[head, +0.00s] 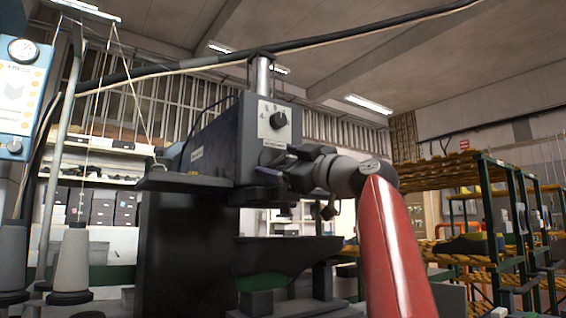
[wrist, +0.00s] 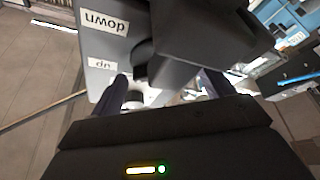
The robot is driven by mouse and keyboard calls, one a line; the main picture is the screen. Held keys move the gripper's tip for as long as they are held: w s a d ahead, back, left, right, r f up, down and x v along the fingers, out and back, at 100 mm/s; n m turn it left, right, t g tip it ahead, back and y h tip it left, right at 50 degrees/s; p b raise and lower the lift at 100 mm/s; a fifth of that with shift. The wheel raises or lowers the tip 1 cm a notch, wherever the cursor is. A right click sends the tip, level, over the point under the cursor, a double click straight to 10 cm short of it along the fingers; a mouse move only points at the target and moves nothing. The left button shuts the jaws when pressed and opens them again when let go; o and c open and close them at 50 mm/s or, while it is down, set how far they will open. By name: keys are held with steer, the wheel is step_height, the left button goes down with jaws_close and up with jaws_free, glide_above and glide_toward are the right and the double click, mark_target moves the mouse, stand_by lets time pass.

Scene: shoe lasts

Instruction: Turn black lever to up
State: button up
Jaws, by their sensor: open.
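A grey machine head (head: 215,140) stands in the middle of the head view. My gripper (head: 278,178) is at its front, below the black dial. In the wrist view, a grey plate carries a "down" label (wrist: 105,22) and an "up" label (wrist: 104,65), both upside down in the picture. A black part (wrist: 142,62) beside the labels appears to be the lever. It is partly hidden by a large dark block, so its exact angle is unclear. My open fingers (wrist: 165,90) are apart, just below this part in the picture. I cannot tell whether they touch it.
A black dial (head: 278,119) sits on the machine's face above my gripper. Thread cones (head: 72,262) stand at the left. Yellow-and-green racks (head: 480,215) are at the right. A dark cable crosses overhead.

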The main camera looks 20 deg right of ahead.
steer(key=b+v, duration=0.4)
steer(key=v, duration=0.3)
steer(key=shift+s, duration=0.35)
steer(key=shift+d+f, duration=0.1)
steer(key=shift+d, duration=0.05)
